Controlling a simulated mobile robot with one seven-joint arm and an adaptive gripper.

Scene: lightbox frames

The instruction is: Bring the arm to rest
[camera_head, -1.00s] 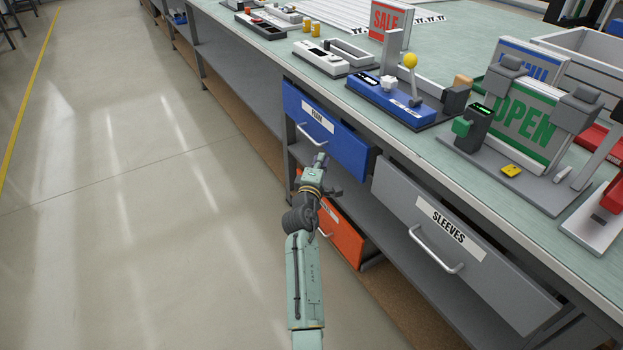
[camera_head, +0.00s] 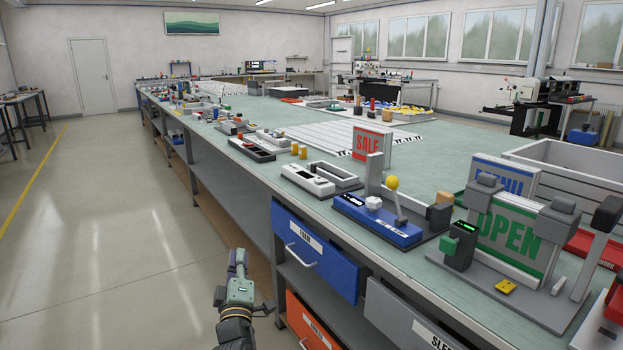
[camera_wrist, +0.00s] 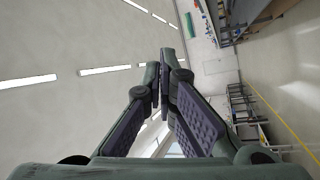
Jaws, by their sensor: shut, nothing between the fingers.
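My gripper (camera_head: 238,262) is at the bottom of the head view, over the aisle floor just left of the bench and its blue drawer (camera_head: 313,252). Its fingers are shut and empty. In the wrist view my gripper (camera_wrist: 163,85) shows its two dark padded fingers together at the tips, with nothing between them. Most of my arm is below the head view's edge.
The long workbench (camera_head: 430,180) runs along the right, with signs and devices on top. An orange drawer (camera_head: 305,322) and a grey drawer (camera_head: 410,322) are below. The aisle floor (camera_head: 110,230) on the left is clear.

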